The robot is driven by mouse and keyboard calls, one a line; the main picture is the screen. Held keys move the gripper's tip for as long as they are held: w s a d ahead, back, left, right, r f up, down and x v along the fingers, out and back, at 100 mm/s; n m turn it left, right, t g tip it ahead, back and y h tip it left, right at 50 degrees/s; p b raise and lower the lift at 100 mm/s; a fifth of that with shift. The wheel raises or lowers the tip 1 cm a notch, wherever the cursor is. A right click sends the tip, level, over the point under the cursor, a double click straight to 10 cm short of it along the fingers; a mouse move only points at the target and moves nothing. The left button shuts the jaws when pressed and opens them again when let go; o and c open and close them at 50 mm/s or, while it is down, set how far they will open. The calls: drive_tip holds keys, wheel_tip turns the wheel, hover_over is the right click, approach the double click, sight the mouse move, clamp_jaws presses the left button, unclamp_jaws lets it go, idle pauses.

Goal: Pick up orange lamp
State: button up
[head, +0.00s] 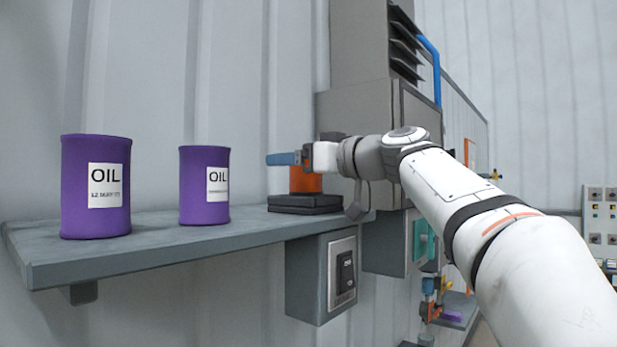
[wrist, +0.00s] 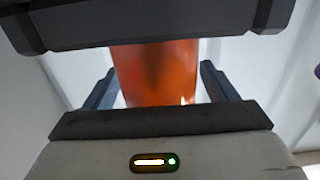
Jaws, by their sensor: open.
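The orange lamp (head: 306,182) stands upright on the shelf, its orange body above a black base (head: 305,203). My gripper (head: 272,159) is at the height of the top of the orange body and partly covers it in the head view. In the wrist view the orange lamp (wrist: 160,72) lies between the two blue-grey fingers of my gripper (wrist: 158,70). The fingers are open, with light gaps beside the orange body. A dark block across the top of the wrist view appears to be the lamp's base. The lamp's top is hidden.
Two purple oil cans (head: 96,187) and (head: 205,186) stand to the left on the grey shelf (head: 160,248). A grey cabinet (head: 362,108) is close behind my gripper. A grey switch box (head: 322,276) hangs below the shelf. The shelf between cans and lamp is clear.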

drive_tip(key=c, duration=1.1)
drive_tip(key=shift+r, duration=0.1)
